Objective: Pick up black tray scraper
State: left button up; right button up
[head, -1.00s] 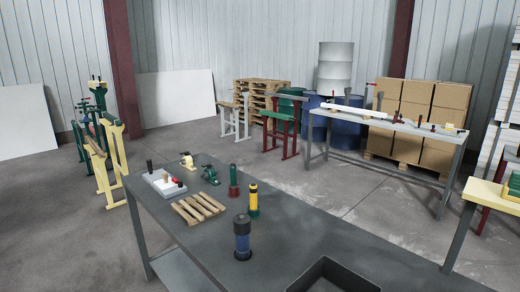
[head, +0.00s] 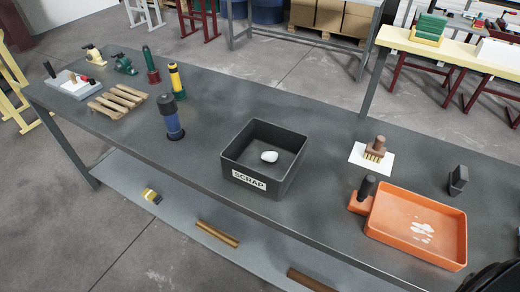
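A small black block-like object (head: 458,180) stands on the grey workbench at the right, just beyond an orange tray; it looks like the black tray scraper, but its shape is too small to be sure. Neither gripper is visible. A dark rounded shape at the bottom right corner may be part of my own arm.
On the workbench (head: 222,107), a black SCRAP bin (head: 230,168) holds a white lump. A brush (head: 375,150) stands on a white sheet (head: 357,156). Bottles, a small wooden pallet (head: 118,101) and clamps are at the left. Bare bench lies between bin and tray.

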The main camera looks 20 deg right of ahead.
aim_at(458, 179)
jog(key=z, duration=2)
